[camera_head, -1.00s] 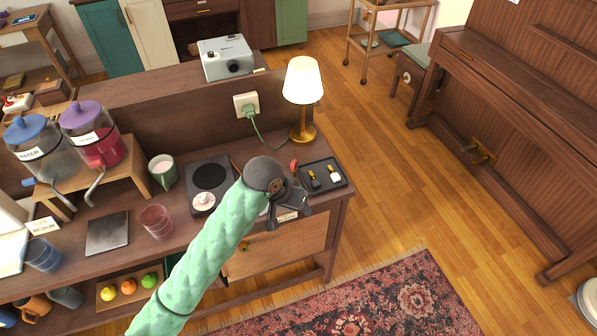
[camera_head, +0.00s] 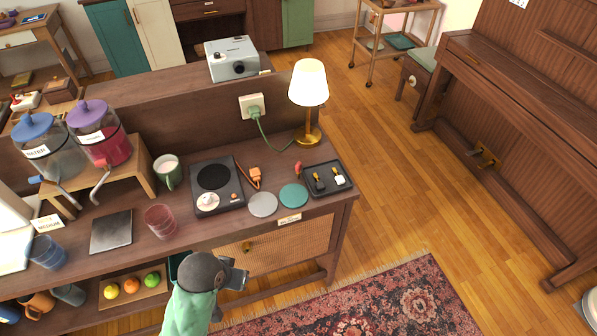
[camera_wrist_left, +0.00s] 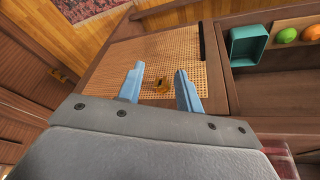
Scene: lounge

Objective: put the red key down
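A small red thing, which looks like the red key (camera_head: 297,168), lies at the back left corner of the black tray (camera_head: 347,189). I cannot tell whether it touches the tray's rim. A black-headed key (camera_head: 318,183) and a white-headed key (camera_head: 338,180) lie in the tray. My left gripper (camera_head: 240,277) is low in front of the cabinet, well away from the tray. In the left wrist view its two fingers (camera_wrist_left: 160,88) are apart with nothing held between them. The brass knob (camera_wrist_left: 161,87) of the woven door shows beyond them. My right gripper is not in view.
A green coaster (camera_head: 294,195) and a grey coaster (camera_head: 263,204) lie left of the tray. A lamp (camera_head: 308,85) stands behind it, with its cord running to a socket. A hot plate (camera_head: 230,200) and a glass (camera_head: 160,221) stand further left.

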